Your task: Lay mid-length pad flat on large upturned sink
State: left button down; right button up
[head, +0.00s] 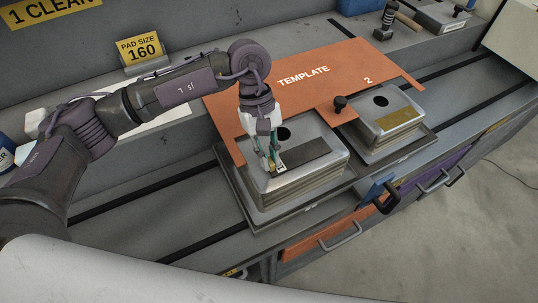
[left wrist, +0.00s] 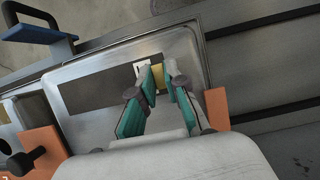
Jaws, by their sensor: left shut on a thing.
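The large upturned sink (head: 330,178) has a steel underside with a dark round hole. A dark grey pad (head: 308,154) lies along its top, and it also shows in the left wrist view (left wrist: 95,92). My left gripper (head: 273,164) points down at the pad's left end and is shut on it. In the left wrist view the fingertips (left wrist: 160,74) close around a yellowish part beside a white label. The pad looks about level with the sink; I cannot tell if its whole underside touches. My right gripper is not in view.
A smaller upturned sink (head: 372,115) carries a gold pad (head: 397,120). A yellow "PAD SIZE 160" sign (head: 141,50) stands behind. A blue-topped clamp (head: 378,190) juts at the front.

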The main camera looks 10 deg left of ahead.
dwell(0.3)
pick_arm(q)
jog(key=shift+f, duration=0.15)
dwell(0.3)
jog(key=c, duration=0.6)
grip_release()
jog(key=shift+o, duration=0.2)
jog(key=shift+r+p, duration=0.6)
jog(key=shift+r, duration=2.95)
